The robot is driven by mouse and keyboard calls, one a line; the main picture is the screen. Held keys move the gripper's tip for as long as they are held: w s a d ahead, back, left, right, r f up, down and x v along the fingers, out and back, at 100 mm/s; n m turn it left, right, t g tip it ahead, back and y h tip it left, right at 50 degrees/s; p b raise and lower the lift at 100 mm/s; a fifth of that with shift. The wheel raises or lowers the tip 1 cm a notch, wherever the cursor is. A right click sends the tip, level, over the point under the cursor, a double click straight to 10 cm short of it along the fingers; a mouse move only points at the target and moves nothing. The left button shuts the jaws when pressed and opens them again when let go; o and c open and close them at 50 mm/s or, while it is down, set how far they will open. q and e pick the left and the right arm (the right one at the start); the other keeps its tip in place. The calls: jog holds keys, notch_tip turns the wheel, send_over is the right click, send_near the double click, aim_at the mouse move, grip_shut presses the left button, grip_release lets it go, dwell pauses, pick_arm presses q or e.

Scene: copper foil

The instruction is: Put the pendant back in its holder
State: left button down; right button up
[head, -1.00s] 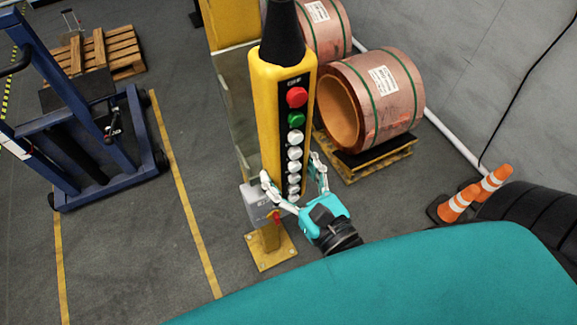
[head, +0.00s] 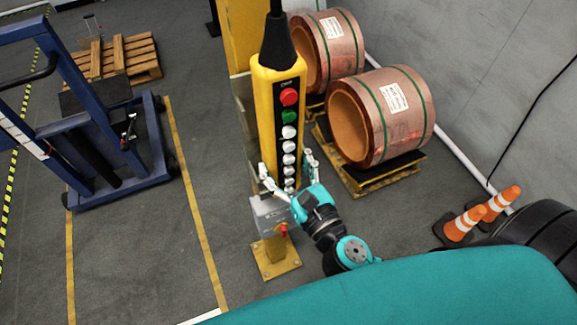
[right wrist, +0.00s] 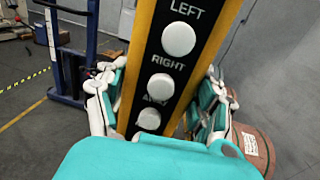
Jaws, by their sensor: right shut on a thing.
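The pendant (head: 276,110) is a tall yellow control box with a black face, a red, a green and several white buttons. It hangs upright from a black cable sleeve. My right gripper (head: 288,172) is shut on its lower part, one finger on each side. In the right wrist view the pendant (right wrist: 172,65) fills the middle, between the fingers of my right gripper (right wrist: 158,108). A grey box (head: 272,214) on a yellow post stands behind and below the pendant; I cannot tell whether it is the holder. My left gripper is not in view.
Copper coils (head: 388,120) lie on pallets to the right. A blue lifting frame (head: 110,150) stands at the left. Orange cones (head: 462,224) and black tyres (head: 545,232) are at the lower right. The floor between the lifting frame and post is clear.

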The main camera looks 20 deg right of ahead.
jog(key=w+f+b, duration=0.2)
jog(key=w+f, duration=0.1)
jog(key=w, duration=0.2)
jog(key=shift+f, duration=0.2)
dwell(0.7)
